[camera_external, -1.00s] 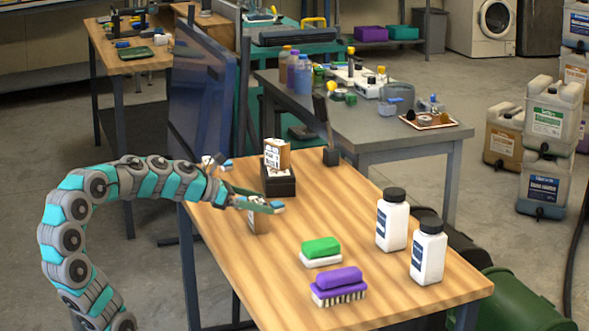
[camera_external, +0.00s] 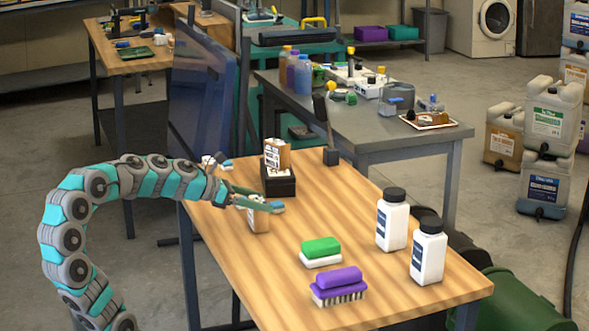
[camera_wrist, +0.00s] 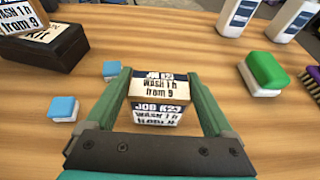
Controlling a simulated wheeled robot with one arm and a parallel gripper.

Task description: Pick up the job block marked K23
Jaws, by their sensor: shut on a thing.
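The job block marked K23 (camera_wrist: 155,98) is a small wooden block with a printed label, which reads "JOB K23" and "WASH 1 h from 9" in the wrist view. It stands on the wooden table (camera_external: 360,295), and it also shows in the external view (camera_external: 259,222), partly covered by the jaws. My gripper (camera_wrist: 160,85) has its two green fingers on either side of the block and is shut on it. In the external view my gripper (camera_external: 262,204) reaches in from the left, low over the table. I cannot tell whether the block is clear of the tabletop.
A green-and-white sponge (camera_external: 321,250), a purple brush (camera_external: 338,283) and two white bottles (camera_external: 392,222) stand to the right. Two small blue-topped pieces lie near the jaws in the wrist view.

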